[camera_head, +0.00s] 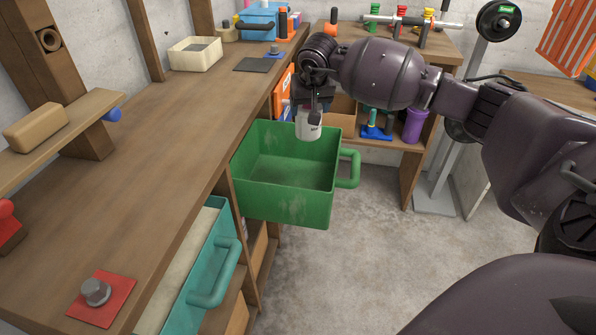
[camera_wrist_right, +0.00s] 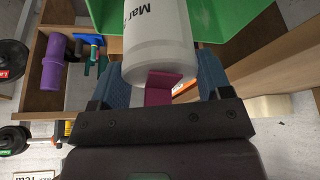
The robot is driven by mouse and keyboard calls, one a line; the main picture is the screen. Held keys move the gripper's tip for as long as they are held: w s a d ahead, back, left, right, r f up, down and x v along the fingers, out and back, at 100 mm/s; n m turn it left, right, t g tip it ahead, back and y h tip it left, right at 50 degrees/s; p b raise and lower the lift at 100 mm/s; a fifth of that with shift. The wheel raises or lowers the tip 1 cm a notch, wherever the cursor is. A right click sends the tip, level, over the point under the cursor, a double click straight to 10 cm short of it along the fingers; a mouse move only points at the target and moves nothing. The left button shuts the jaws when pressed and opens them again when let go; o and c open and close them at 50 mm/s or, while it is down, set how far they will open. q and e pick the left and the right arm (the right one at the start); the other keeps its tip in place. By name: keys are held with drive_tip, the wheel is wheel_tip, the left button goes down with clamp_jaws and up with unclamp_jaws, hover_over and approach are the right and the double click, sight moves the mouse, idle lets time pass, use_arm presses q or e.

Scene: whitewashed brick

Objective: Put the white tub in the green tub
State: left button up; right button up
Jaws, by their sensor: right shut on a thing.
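The white tub (camera_head: 308,125) is a small white container with dark lettering. My right gripper (camera_head: 314,108) is shut on it and holds it at the far rim of the green tub. In the right wrist view the white tub (camera_wrist_right: 158,45) sits between the two blue fingers. The green tub (camera_head: 285,203) is a large open box with a handle on its right side, beside the long wooden bench; its visible inside looks empty. It also shows in the right wrist view (camera_wrist_right: 225,18), behind the white tub. My left gripper is out of view.
A teal drawer (camera_head: 215,265) with a handle stands open nearer along the bench (camera_head: 150,150). A purple cup (camera_head: 414,126) and a blue tool (camera_head: 376,128) sit on a shelf beyond. A weight stand (camera_head: 440,170) is at the right. The floor right of the green tub is clear.

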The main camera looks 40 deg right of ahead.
wheel_tip(320, 180, down, 18)
drive_tip(key=b, duration=0.3)
drive_tip(key=shift+r, duration=0.2)
drive_tip(key=shift+f, duration=0.2)
drive_tip(key=o, duration=1.2)
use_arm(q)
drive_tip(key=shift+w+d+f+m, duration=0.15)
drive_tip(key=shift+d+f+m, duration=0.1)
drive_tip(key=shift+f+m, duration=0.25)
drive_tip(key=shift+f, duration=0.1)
